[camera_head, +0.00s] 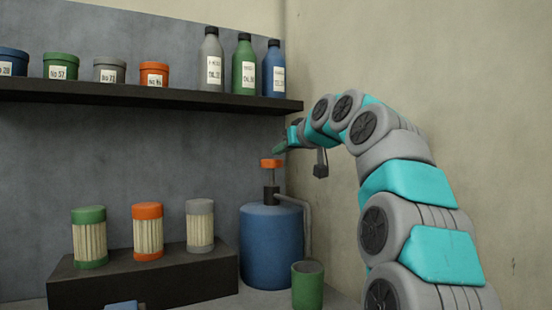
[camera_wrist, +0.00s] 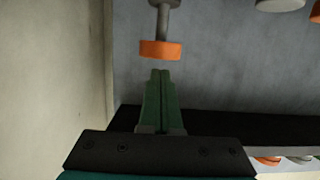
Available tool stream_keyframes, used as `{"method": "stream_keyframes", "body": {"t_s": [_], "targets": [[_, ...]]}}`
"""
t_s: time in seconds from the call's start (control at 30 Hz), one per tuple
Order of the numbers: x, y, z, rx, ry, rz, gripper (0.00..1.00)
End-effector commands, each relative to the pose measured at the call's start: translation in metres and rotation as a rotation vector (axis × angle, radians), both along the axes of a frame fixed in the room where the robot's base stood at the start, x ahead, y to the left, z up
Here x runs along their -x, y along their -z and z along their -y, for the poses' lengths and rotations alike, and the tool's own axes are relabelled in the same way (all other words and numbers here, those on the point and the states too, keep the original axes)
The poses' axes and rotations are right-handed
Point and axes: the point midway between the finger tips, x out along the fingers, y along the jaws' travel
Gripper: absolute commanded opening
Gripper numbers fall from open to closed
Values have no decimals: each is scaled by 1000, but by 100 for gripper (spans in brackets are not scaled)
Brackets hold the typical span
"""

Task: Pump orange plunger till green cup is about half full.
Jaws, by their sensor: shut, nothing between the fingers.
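The orange plunger (camera_head: 270,163) stands raised on a thin rod above the blue drum (camera_head: 271,245). The green cup (camera_head: 307,285) stands at the drum's front right, near the lower end of a grey spout pipe (camera_head: 307,225). The cup's fill level cannot be made out. My gripper (camera_head: 279,149) is just above the plunger, with a small gap showing. In the wrist view my green fingers (camera_wrist: 161,75) are pressed together and empty, and the orange plunger (camera_wrist: 161,50) lies just beyond their tips.
A dark shelf (camera_head: 150,95) with jars and bottles (camera_head: 243,65) runs along the wall at left, near my gripper. Below it, a black step (camera_head: 145,278) holds several caged canisters (camera_head: 148,235) left of the drum. A bare wall (camera_head: 450,100) is at right.

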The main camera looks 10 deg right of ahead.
Motion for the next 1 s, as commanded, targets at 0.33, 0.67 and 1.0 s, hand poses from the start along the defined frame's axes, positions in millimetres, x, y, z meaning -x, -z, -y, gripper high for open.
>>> {"method": "stream_keyframes", "body": {"t_s": [0.33,0.67,1.0], "targets": [[54,-13,18,-2,0,-2,0],[60,-15,20,-1,-1,-2,0],[60,-15,20,-1,-1,-1,0]]}}
